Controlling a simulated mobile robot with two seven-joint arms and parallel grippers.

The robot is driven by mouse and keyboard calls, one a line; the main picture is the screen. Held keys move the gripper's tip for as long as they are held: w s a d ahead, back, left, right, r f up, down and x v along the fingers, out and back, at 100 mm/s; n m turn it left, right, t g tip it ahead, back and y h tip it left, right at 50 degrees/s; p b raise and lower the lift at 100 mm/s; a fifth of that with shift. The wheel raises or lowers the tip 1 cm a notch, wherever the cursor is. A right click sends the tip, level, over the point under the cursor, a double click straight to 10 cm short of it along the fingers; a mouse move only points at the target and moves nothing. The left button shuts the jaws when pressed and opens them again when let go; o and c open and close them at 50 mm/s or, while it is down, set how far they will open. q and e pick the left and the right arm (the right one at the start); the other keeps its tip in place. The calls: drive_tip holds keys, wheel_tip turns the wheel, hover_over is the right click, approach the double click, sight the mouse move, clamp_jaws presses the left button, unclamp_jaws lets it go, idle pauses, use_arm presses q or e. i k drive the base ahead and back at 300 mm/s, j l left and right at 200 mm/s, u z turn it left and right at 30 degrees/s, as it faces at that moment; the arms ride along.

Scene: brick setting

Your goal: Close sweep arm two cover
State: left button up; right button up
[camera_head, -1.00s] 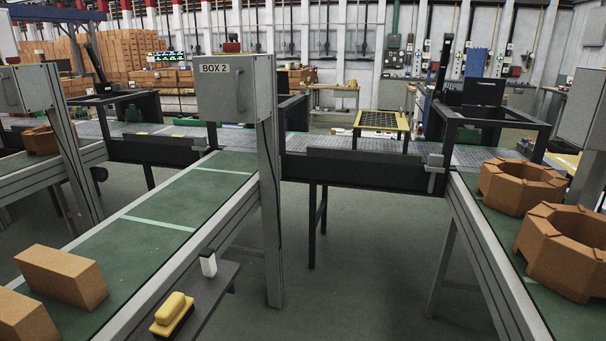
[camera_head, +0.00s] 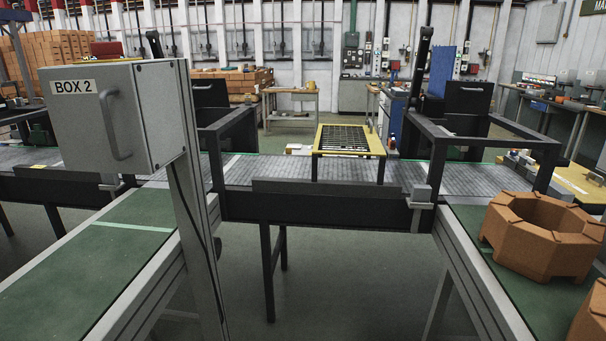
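A grey box labelled BOX 2 (camera_head: 100,125) stands on a metal post at the left, its handled front shut. Behind it, a black frame (camera_head: 236,122) straddles the grey roller conveyor, with an upright black panel (camera_head: 210,93) at its back. A second black frame (camera_head: 420,152) stands at the right, also with an upright dark panel (camera_head: 467,102). These panels may be raised covers, but no label shows which is sweep arm two. Neither of my grippers is in view.
Green belts run at left (camera_head: 95,250) and right (camera_head: 470,222), meeting the roller conveyor (camera_head: 265,172). An octagonal orange brick piece (camera_head: 540,245) sits on the right belt, another at the lower right edge. A yellow-framed grid (camera_head: 348,139) stands mid-conveyor. Open floor (camera_head: 350,285) lies between the belts.

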sight(207, 92)
drive_tip(key=i+u, duration=0.3)
drive_tip(key=i, duration=0.4)
drive_tip(key=i+l+u, duration=0.25)
drive_tip(key=i, duration=0.45)
drive_tip(key=i+u, duration=0.2)
drive_tip(key=u, duration=0.95)
